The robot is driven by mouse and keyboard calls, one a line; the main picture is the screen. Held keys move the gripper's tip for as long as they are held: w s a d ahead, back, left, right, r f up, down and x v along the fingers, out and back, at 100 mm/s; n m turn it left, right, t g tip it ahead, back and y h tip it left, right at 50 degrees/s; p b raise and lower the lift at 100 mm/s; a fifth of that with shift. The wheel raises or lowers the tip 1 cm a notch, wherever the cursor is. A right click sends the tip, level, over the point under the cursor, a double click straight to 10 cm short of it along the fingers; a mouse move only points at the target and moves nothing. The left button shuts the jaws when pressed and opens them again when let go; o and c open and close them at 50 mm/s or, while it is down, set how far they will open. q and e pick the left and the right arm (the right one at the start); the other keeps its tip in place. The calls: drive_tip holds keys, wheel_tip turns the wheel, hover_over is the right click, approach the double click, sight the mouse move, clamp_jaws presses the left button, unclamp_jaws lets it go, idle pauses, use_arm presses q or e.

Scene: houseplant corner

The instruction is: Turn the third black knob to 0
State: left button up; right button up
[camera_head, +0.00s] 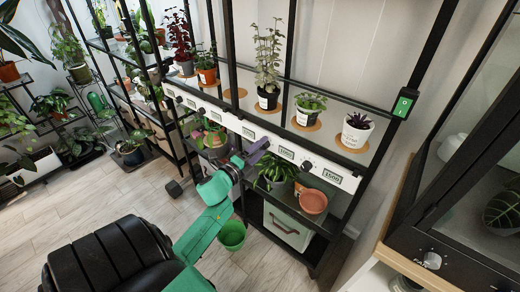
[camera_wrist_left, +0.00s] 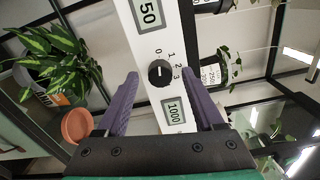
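In the left wrist view a black knob (camera_wrist_left: 160,72) sits on a white panel, with the marks 0, 1, 2 and 3 beside it. A light line shows on its face; which mark it points to is hard to tell. Displays (camera_wrist_left: 172,111) lie on both sides of it; one reads 1000. The purple fingers of my left gripper (camera_wrist_left: 162,80) are spread wide, empty, with the knob showing between them. In the head view my left gripper (camera_head: 258,152) is in front of the panel (camera_head: 240,125), left of a black knob (camera_head: 306,165) and apart from it. My right gripper is out of view.
Potted plants (camera_head: 268,98) stand on the glass shelf behind the panel. Below are an orange pot (camera_head: 313,202), a trailing plant (camera_head: 275,170) and a pale crate (camera_head: 288,228). A green bucket (camera_head: 232,236) is on the floor. A dark cabinet (camera_head: 460,235) stands at the right.

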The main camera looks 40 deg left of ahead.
use_arm(q)
drive_tip(key=s+b, duration=0.1)
drive_tip(key=s, duration=1.3)
drive_tip(key=shift+s+d, duration=0.15)
drive_tip(key=shift+s, duration=0.15)
